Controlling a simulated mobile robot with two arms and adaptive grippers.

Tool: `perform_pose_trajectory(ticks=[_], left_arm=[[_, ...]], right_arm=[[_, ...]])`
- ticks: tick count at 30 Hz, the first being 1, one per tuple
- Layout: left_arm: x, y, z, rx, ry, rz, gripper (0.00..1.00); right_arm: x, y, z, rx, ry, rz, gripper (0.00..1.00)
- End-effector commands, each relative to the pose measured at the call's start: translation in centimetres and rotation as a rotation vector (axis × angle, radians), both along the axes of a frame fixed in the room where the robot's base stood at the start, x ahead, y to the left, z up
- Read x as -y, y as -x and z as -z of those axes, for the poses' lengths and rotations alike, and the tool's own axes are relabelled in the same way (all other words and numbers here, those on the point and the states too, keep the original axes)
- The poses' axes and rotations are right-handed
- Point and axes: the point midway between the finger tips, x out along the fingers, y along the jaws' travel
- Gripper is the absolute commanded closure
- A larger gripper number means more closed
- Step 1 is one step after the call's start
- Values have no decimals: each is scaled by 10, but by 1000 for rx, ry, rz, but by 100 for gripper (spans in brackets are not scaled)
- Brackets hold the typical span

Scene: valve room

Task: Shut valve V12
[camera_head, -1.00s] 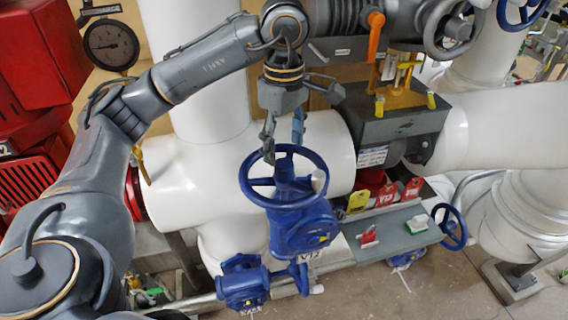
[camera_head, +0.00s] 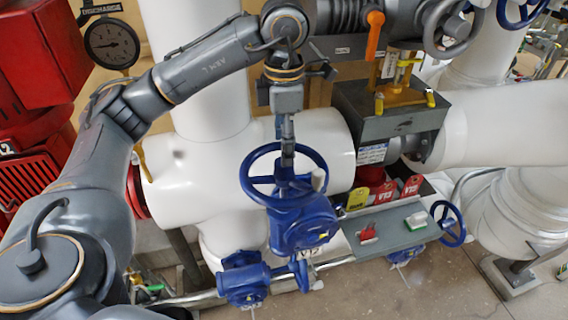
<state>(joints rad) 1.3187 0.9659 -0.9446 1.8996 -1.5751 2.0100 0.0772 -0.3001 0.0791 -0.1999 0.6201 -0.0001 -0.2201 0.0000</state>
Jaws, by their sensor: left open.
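A blue valve (camera_head: 302,230) stands in the middle, its blue handwheel (camera_head: 247,175) on top and facing up. A white tag below its body reads like V12, partly hidden. My left gripper (camera_head: 288,156) hangs from above with fingers down, at the far part of the handwheel over its hub. I see the fingers nearly edge-on, one in front of the other; it is open. I cannot tell whether they touch the wheel or reach inside its rim. My right gripper is not in view.
A smaller blue valve (camera_head: 243,283) sits low at the left, and a blue handwheel (camera_head: 448,224) at the right. A grey shelf (camera_head: 395,232) holds red and green-white items, with yellow and red tags behind. A white pipe (camera_head: 205,160) runs behind. Floor shows at lower right.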

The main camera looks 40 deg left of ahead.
Motion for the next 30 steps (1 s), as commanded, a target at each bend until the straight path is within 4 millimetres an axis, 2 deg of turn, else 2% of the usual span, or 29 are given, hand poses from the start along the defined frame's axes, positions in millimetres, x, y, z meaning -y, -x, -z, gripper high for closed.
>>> perform_pose_trajectory(ticks=[8, 30], left_arm=[[0, 0, 7, 0, 0, 3, 36], [0, 0, 65, 0, -1, 4, 36]], right_arm=[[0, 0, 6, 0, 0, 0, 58], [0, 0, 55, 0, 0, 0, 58]])
